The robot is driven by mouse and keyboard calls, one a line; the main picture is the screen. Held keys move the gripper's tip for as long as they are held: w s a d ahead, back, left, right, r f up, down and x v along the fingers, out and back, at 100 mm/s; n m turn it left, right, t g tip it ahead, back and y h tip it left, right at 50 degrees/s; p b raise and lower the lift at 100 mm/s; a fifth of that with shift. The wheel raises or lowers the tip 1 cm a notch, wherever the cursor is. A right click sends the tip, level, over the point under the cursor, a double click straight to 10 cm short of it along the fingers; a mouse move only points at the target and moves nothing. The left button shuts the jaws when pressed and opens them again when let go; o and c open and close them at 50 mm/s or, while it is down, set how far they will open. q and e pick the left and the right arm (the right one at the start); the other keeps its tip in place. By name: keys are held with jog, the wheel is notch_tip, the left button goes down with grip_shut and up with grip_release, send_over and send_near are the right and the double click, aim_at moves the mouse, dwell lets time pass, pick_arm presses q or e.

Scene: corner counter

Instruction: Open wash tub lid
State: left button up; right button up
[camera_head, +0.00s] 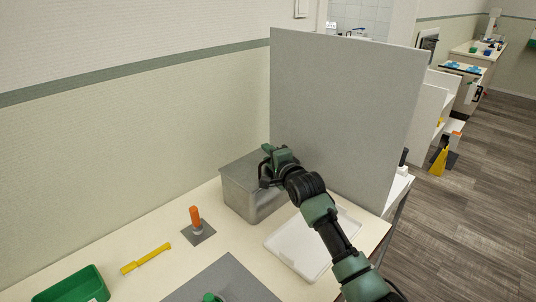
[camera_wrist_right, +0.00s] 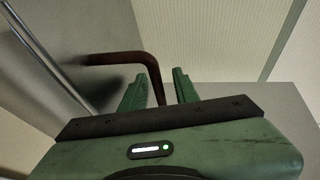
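The wash tub (camera_head: 241,199) is a grey metal box at the back of the counter, against the grey partition. Its flat lid (camera_head: 236,168) lies on top and looks closed; my right gripper and arm hide part of it. A brown bar handle (camera_wrist_right: 125,57) shows in the right wrist view, beside a grey surface. My right gripper (camera_head: 266,163) is over the tub's top. In the wrist view its two fingers (camera_wrist_right: 158,85) are apart, with one leg of the handle between them and gaps visible. My left gripper is out of view.
A tall grey partition (camera_head: 345,105) stands right behind the tub. A white tray (camera_head: 290,243) lies in front of it, under my right arm. An orange peg (camera_head: 195,215) stands on a grey base, near a yellow tool (camera_head: 146,259) and a green bin (camera_head: 75,287).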

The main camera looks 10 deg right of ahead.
jog(key=shift+w, duration=0.2)
grip_shut()
dwell(1.4)
